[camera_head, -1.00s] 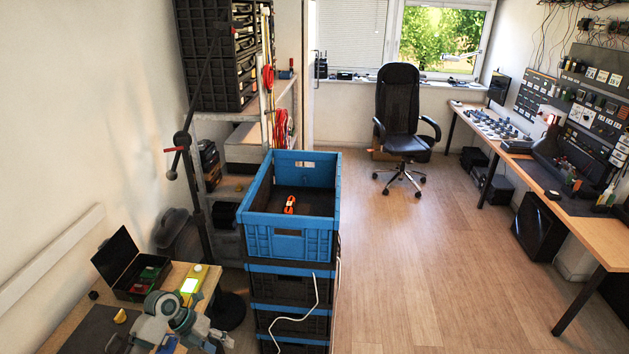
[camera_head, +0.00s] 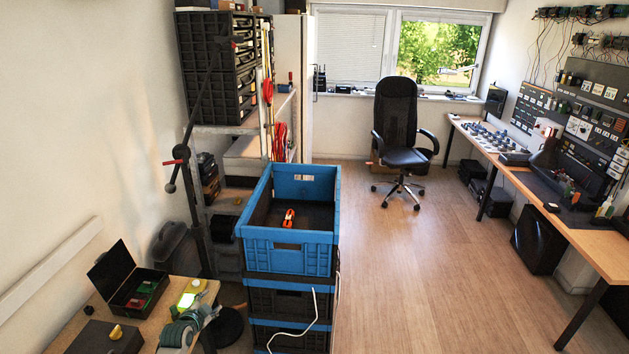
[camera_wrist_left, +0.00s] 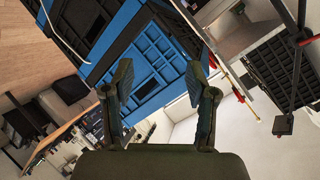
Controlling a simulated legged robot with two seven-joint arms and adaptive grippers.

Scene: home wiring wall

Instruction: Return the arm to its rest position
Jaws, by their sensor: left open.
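My left gripper (camera_wrist_left: 162,98) shows in the left wrist view with its two dark fingers spread apart and nothing held between them. Behind the fingers, the blue crate (camera_wrist_left: 135,55) shows at a tilt, apart from them as far as I can tell. My right gripper is in neither view.
The blue crate (camera_head: 290,256) tops a stack of dark crates, with an orange-red item (camera_head: 288,217) inside. A chair (camera_head: 397,130) stands behind; the wooden floor (camera_head: 425,270) is clear.

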